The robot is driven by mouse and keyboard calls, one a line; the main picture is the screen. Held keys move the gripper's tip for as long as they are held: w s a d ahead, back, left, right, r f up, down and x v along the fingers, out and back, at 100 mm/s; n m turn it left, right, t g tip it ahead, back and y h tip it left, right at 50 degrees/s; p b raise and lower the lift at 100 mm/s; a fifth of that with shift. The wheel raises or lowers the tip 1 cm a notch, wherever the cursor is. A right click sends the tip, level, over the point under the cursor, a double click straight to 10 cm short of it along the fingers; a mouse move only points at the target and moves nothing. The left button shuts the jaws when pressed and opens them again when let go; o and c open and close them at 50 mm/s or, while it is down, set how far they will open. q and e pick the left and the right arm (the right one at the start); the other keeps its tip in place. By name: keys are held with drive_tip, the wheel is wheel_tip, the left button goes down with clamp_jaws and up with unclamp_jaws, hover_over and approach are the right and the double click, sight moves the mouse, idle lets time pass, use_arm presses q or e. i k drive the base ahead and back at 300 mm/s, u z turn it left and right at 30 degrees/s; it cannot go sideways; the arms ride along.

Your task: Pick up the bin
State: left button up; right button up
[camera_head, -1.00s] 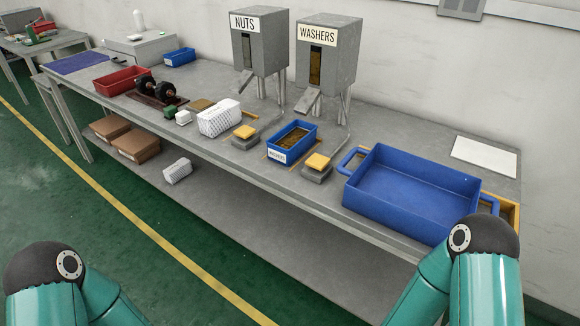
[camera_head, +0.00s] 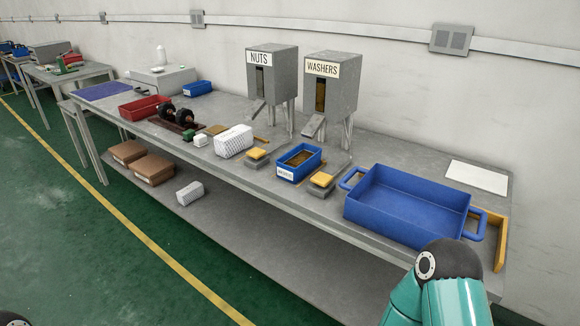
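A large blue bin (camera_head: 408,207) with a loop handle at each end sits on the right part of the grey workbench (camera_head: 330,166). It looks empty. Its right handle (camera_head: 477,226) is just above my teal arm link in the picture. A smaller blue bin labelled WASHERS (camera_head: 285,173) stands left of it, with brownish contents. Neither gripper shows. Only a link of my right arm is at the lower right, and a dark bit of my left arm is at the bottom left corner.
NUTS (camera_head: 272,78) and WASHERS (camera_head: 331,83) dispensers stand behind the small bin. Yellow-topped pads (camera_head: 321,180), a white box (camera_head: 234,141) and a red bin (camera_head: 145,108) are further left. A white sheet (camera_head: 477,177) lies behind the large bin. The green floor in front is clear.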

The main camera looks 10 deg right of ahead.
sight(299, 163)
drive_tip(key=u, duration=0.1)
drive_tip(key=i, duration=1)
drive_tip(key=z, duration=0.1)
